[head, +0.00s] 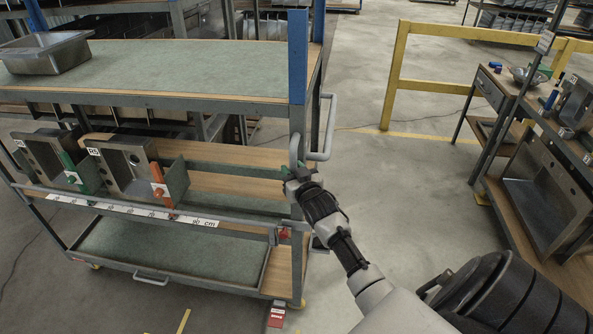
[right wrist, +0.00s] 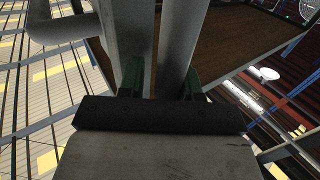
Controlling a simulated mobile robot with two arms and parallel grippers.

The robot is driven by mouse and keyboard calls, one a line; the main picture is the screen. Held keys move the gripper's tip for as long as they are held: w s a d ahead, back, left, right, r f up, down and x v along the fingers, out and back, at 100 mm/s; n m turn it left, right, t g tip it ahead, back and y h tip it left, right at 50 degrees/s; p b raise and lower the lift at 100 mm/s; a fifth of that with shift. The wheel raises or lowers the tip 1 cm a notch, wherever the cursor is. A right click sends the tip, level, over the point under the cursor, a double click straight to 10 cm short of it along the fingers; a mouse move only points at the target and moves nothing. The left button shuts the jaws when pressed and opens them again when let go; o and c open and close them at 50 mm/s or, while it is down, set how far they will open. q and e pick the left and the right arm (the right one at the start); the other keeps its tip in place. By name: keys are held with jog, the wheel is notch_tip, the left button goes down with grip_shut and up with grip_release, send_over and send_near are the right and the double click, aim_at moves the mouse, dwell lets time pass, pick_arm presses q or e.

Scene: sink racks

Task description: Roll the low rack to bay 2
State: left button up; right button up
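A grey wheeled rack (head: 172,103) with green-matted shelves fills the left of the head view; I take it for the low rack. A bent grey tube handle (head: 329,130) is fixed to its right end by the blue-topped corner post (head: 298,60). My right gripper (head: 291,170) is at the handle's lower near part. In the right wrist view its green fingers (right wrist: 162,80) stand apart on either side of a grey tube (right wrist: 178,40); whether they press on it I cannot tell. My left gripper is out of view. No bay 2 marking is readable.
The rack carries a metal tray (head: 45,54) on top and metal sink-like units (head: 122,165) below. A yellow rail (head: 440,38) stands behind, and another loaded rack (head: 535,190) stands at right. Grey floor (head: 400,185) lies clear between the racks.

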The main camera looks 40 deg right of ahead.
jog(key=shift+s+a+f, duration=0.15)
jog(key=shift+s, duration=0.25)
jog(key=b+v, duration=0.2)
jog(key=v, duration=0.7)
jog(key=shift+s+r, duration=0.25)
jog(key=shift+s, duration=0.15)
jog(key=shift+f, duration=0.1)
